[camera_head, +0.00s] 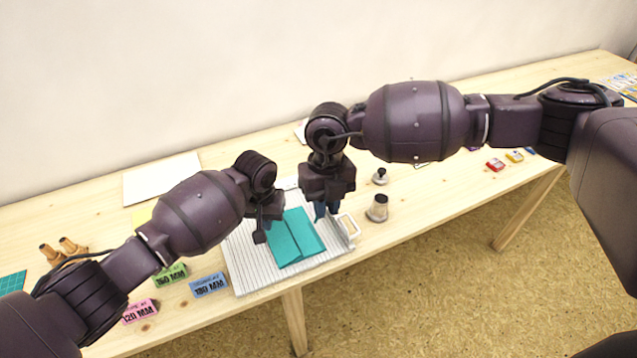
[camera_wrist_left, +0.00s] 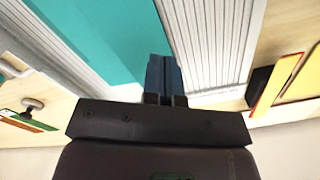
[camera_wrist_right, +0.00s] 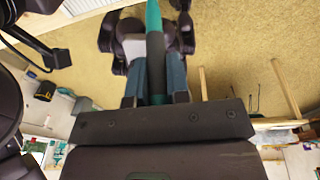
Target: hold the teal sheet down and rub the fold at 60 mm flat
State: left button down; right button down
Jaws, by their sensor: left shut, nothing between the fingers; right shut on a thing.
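The teal sheet (camera_head: 286,243) lies on a ribbed pale board (camera_head: 245,268), with a fold line running along it and a flap on its right part. It also shows in the left wrist view (camera_wrist_left: 95,35). My left gripper (camera_head: 261,235) is shut and empty at the sheet's left edge; its fingertips (camera_wrist_left: 164,65) show near that edge, but contact cannot be told. My right gripper (camera_head: 325,212) is over the sheet's far right part. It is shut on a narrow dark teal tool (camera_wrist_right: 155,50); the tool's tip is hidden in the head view.
A metal cup-like thing (camera_head: 377,208) and a small knobbed stamp (camera_head: 380,176) stand to the right. A white sheet (camera_head: 160,178) lies at the back. The table's front edge is close.

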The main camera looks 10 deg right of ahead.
jog(key=shift+s+d+f+m, duration=0.15)
jog(key=shift+s+f+m, duration=0.1)
jog(key=shift+s+m, duration=0.3)
jog(key=shift+s+d+f+m, duration=0.1)
jog(key=shift+s+f+m, duration=0.15)
jog(key=shift+s+m, duration=0.3)
notch_tip(320, 180, down, 6)
jog(key=r, duration=0.1)
jog(key=shift+w+a, duration=1.85)
jog(key=shift+w, duration=4.65)
jog(key=s+d, duration=0.3)
jog(key=s, duration=1)
jog(key=shift+d+f, duration=0.25)
jog(key=shift+d, duration=0.1)
